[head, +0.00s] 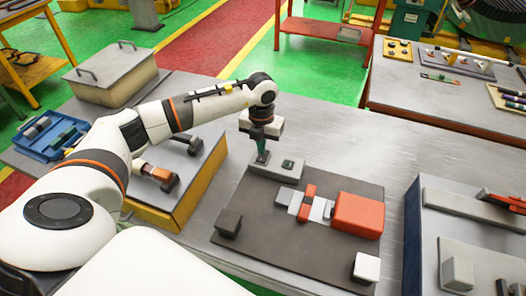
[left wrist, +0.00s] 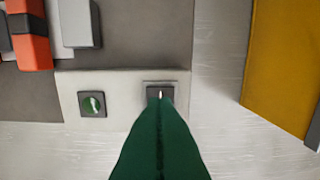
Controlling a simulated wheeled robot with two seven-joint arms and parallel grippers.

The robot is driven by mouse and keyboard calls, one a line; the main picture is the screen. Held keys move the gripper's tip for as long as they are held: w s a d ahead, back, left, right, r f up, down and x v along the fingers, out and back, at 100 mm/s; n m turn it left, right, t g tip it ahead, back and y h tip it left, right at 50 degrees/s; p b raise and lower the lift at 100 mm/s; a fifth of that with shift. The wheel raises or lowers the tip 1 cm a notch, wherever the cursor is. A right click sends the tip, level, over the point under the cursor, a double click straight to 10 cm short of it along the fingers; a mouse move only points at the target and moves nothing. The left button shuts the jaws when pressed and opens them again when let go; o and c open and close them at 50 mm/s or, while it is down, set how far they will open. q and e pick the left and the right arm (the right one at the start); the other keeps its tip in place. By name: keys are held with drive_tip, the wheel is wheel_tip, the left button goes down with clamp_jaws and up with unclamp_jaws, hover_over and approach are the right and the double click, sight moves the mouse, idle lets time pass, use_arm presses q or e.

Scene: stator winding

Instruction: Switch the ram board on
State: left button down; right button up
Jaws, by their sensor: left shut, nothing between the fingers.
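The ram board is a dark plate (head: 255,213) on the metal table. A light grey switch panel (head: 277,172) sits at its far edge; it also shows in the left wrist view (left wrist: 122,122). The panel carries two square dark switches. The other switch (left wrist: 153,87) is partly hidden behind my fingertips. My left gripper (head: 262,157) is shut and empty, with its green fingers pointing down at this second switch (left wrist: 160,96). I cannot tell whether they touch it. My right gripper is not in view.
A red block (head: 358,214), an orange-red bar (head: 307,203) and grey blocks stand on the board. A yellow-sided fixture (head: 195,185) is to the left, beneath my left arm. Another workstation (head: 470,225) is at the right. Bare table lies behind the panel.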

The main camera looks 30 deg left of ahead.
sight(261, 159)
use_arm(q)
wheel_tip(261, 159, up, 4)
drive_tip(key=shift+r+p, duration=0.15)
drive_tip(key=shift+p, duration=1)
drive_tip(key=shift+s, duration=0.1)
